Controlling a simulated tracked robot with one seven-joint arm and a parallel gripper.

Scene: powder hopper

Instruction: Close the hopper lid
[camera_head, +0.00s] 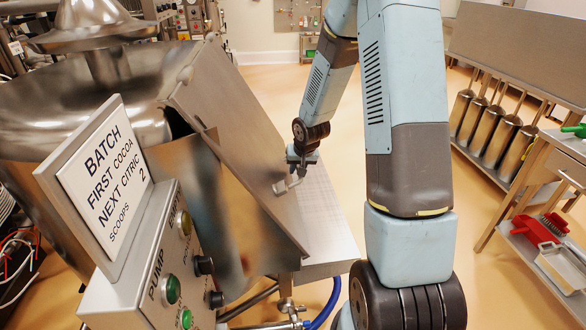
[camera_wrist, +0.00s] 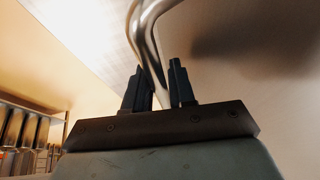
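The hopper lid (camera_head: 240,125) is a flat grey metal plate. In the head view it stands open, slanting down to the right from the hopper (camera_head: 205,185), with a dark gap at its upper left edge. A bent metal handle (camera_head: 286,184) sticks out from the lid's outer face. My gripper (camera_head: 299,164) is at this handle. In the wrist view the handle's shiny bar (camera_wrist: 150,45) runs down between my two dark fingers (camera_wrist: 160,88), which are close together on either side of it. The fingertips are small and partly hidden in the head view.
A sign and control panel (camera_head: 165,270) with buttons stands in front of the hopper. A metal side surface (camera_head: 325,215) lies beneath the lid. A rack of metal canisters (camera_head: 490,125) and a cart with a red scoop (camera_head: 535,228) stand at right. Tan floor lies between.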

